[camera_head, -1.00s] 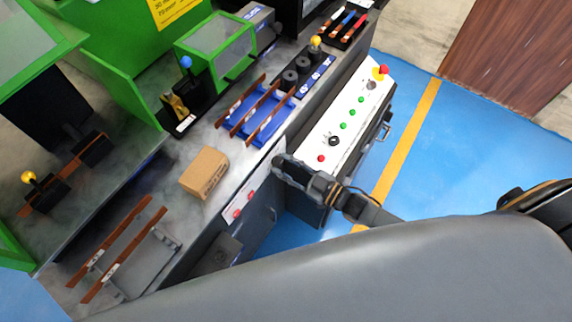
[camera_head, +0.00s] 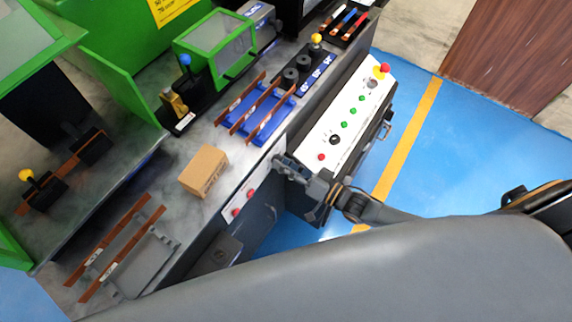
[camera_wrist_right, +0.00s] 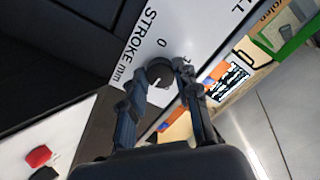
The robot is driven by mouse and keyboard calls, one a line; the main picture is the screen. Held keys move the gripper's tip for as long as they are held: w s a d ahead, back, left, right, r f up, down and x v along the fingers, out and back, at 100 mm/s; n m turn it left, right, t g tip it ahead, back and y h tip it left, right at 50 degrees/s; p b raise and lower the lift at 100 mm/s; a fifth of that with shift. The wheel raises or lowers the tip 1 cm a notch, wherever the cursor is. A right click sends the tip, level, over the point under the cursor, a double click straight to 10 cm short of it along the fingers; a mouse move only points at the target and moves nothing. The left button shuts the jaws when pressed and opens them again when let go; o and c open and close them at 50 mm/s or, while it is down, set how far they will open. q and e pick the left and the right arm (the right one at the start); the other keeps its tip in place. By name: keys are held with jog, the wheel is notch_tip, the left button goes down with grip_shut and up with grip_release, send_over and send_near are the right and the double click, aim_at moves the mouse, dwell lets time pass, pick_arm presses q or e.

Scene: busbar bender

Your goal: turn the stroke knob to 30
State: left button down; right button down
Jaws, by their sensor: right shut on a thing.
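The dark round stroke knob (camera_wrist_right: 160,70) sits on a white panel (camera_wrist_right: 195,25) in the right wrist view. "STROKE mm" is printed beside it, with a "0" near its upper edge and part of another number to the right. A pale mark shows on the knob; its exact setting is too small to read. My right gripper (camera_wrist_right: 158,78) is shut on the knob, one finger at each side. In the head view my right gripper (camera_head: 284,165) is at the near-left end of the control box and the held knob cannot be made out. My left gripper is not in view.
The control box's white top (camera_head: 345,115) carries green and red buttons, a black knob (camera_head: 335,140) and a red emergency stop (camera_head: 381,71). A cardboard box (camera_head: 204,171), blue rack (camera_head: 262,112) and copper bars lie on the bench. Blue floor is open to the right.

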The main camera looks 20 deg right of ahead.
jog(key=m+b, duration=0.1)
jog(key=m, duration=0.4)
jog(key=shift+s+f, duration=0.1)
jog(key=shift+m, duration=0.4)
jog(key=c, duration=1)
grip_release()
jog(key=v, duration=1.2)
